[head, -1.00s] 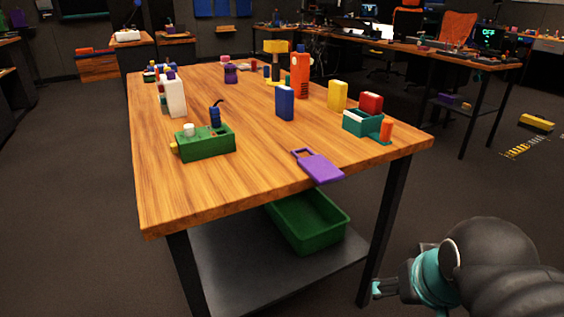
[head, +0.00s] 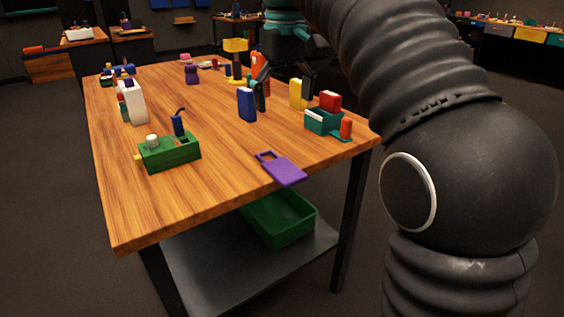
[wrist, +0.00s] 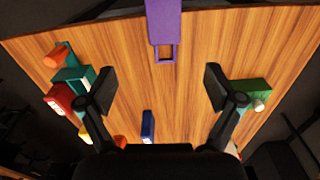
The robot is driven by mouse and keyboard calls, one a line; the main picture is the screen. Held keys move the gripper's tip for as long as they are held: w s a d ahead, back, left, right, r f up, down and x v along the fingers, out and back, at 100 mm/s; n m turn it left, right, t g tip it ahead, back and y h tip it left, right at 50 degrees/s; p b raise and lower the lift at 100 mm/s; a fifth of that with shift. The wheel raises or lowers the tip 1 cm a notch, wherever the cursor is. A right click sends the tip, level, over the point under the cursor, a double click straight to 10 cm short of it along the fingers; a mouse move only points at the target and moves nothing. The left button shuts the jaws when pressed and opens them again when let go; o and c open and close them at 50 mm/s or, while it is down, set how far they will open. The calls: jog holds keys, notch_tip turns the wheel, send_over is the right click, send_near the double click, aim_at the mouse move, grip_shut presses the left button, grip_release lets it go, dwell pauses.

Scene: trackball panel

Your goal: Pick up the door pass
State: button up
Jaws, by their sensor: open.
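The door pass looks to be the flat purple tag (head: 281,168) with an open loop at one end. It lies at the table's near edge, its solid end hanging slightly over the edge. In the wrist view the purple tag (wrist: 163,20) shows at the top centre, loop toward my gripper. My gripper (head: 284,95) is over the table, farther back than the tag, fingers pointing down. In the wrist view my gripper (wrist: 159,87) has its fingers wide apart, with only bare wood between the tips. The tag is apart from the fingers.
A blue block (head: 246,104), a yellow block (head: 297,93) and a teal holder (head: 322,122) with a red block stand near my gripper. A green box (head: 169,152) with knobs stands left of the tag. A green bin (head: 283,221) sits on the lower shelf.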

jog(key=b, duration=0.2)
send_over(280, 166)
jog(key=f, duration=0.8)
jog(key=shift+w+f, duration=0.15)
jog(key=shift+w, duration=0.2)
jog(key=shift+s+f+b, duration=0.15)
jog(key=shift+f+b, duration=0.2)
jog(key=shift+f, duration=0.9)
jog(key=shift+s+f+b, duration=0.15)
jog(key=shift+f+b, duration=0.2)
jog(key=shift+f, duration=0.9)
jog(key=c, duration=1.2)
jog(key=shift+c, duration=0.2)
jog(key=shift+r, duration=0.15)
